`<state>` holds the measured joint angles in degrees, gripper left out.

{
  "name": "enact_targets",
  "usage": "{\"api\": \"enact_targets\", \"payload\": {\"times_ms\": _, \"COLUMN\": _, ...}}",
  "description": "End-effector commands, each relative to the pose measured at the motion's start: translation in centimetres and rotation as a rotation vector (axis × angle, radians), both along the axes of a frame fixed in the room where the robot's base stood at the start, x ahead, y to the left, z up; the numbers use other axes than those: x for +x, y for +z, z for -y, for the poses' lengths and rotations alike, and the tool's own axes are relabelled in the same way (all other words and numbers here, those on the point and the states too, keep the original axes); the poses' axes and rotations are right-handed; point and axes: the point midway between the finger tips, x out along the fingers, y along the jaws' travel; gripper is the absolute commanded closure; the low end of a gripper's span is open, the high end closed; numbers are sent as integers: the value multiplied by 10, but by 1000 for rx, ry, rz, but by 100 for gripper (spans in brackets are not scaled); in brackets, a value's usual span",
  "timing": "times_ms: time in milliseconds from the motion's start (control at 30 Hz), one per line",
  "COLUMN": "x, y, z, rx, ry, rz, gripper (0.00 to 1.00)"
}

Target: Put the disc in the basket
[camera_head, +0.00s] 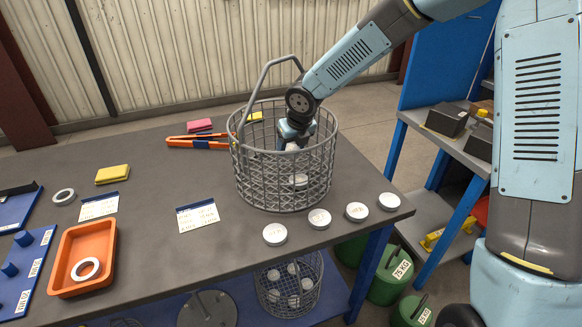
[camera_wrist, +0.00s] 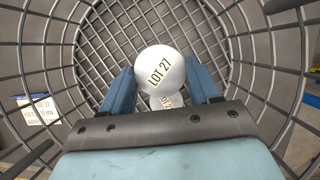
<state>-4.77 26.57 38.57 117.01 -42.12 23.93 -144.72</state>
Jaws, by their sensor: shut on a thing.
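A wire basket (camera_head: 243,180) with a raised bail handle stands on the dark table. My gripper (camera_head: 296,138) reaches down inside its rim and is shut on a white disc. In the wrist view the held disc (camera_wrist: 160,70), marked LOT 27, sits between the two blue fingers, above the mesh floor. A second white disc (camera_head: 298,181) lies low in the basket; it also shows in the wrist view (camera_wrist: 166,102), partly hidden by the held one. Several more white discs, such as this one (camera_head: 319,218), lie in a row along the table's right front edge.
An orange tray (camera_head: 110,240) with a white ring stands at the left front. Printed cards (camera_head: 198,215), a yellow block (camera_head: 112,174) and orange tongs (camera_head: 185,142) lie on the table. A second basket (camera_head: 285,298) with discs stands below it. A blue shelf (camera_head: 452,135) stands at right.

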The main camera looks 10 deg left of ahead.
Motion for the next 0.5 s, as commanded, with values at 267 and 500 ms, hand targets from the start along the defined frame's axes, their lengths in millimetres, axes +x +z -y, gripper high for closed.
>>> {"api": "enact_targets", "payload": {"times_ms": 267, "x": 0, "y": -28, "z": -1, "rx": 1, "ry": 0, "rz": 1, "gripper": 84}}
{"api": "enact_targets", "payload": {"times_ms": 500, "x": -1, "y": -46, "z": -1, "rx": -2, "ry": 1, "rz": -1, "gripper": 84}}
